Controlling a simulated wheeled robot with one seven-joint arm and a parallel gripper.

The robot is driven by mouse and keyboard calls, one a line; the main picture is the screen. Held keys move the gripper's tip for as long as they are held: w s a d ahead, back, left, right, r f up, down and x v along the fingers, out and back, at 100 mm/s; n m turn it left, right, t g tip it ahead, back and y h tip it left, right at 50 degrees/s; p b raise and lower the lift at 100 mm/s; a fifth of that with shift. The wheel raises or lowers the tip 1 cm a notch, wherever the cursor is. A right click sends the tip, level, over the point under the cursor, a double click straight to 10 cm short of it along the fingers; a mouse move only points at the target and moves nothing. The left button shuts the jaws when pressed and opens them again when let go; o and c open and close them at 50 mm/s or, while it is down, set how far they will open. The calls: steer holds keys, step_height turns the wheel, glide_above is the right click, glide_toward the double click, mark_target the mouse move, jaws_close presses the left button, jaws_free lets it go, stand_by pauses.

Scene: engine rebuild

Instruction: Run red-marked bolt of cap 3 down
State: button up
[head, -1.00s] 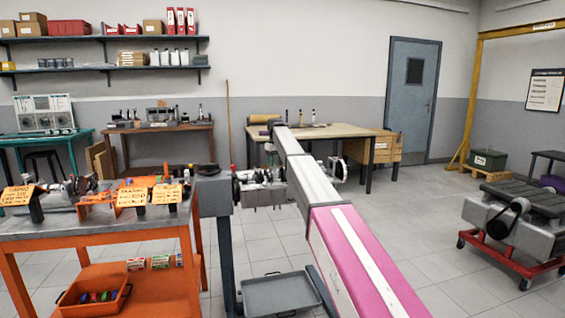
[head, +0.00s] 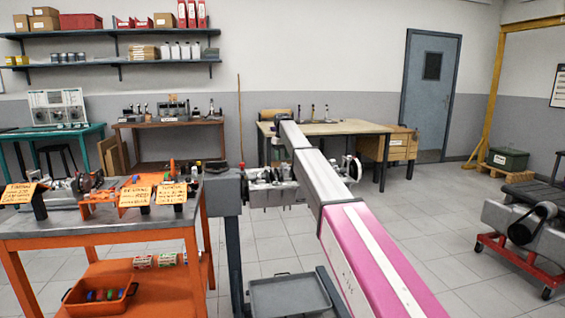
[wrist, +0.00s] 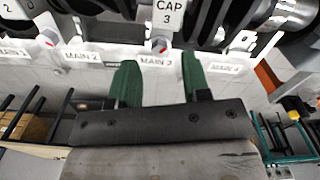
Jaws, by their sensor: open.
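The engine (head: 270,193) is held on a stand in the head view, partly behind my arm. In the wrist view the white CAP 3 label (wrist: 168,14) is at the top centre, above the MAIN 3 label (wrist: 158,61). A small pale piece with a red mark (wrist: 163,46) sits between these labels; I cannot tell whether it is the bolt of cap 3. My gripper (wrist: 157,78) has two green fingers, apart and empty, either side of the MAIN 3 label. In the head view it is hidden behind my arm.
Dark crank parts lie along the top of the wrist view. An orange bench (head: 120,236) stands left of the engine; a grey tray (head: 290,296) is below it.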

steer(key=shift+f, duration=1.4)
steer(key=shift+c, duration=0.3)
jaws_close()
steer(key=shift+m, duration=0.4)
steer(key=m, duration=0.4)
steer(key=shift+m, duration=2.2)
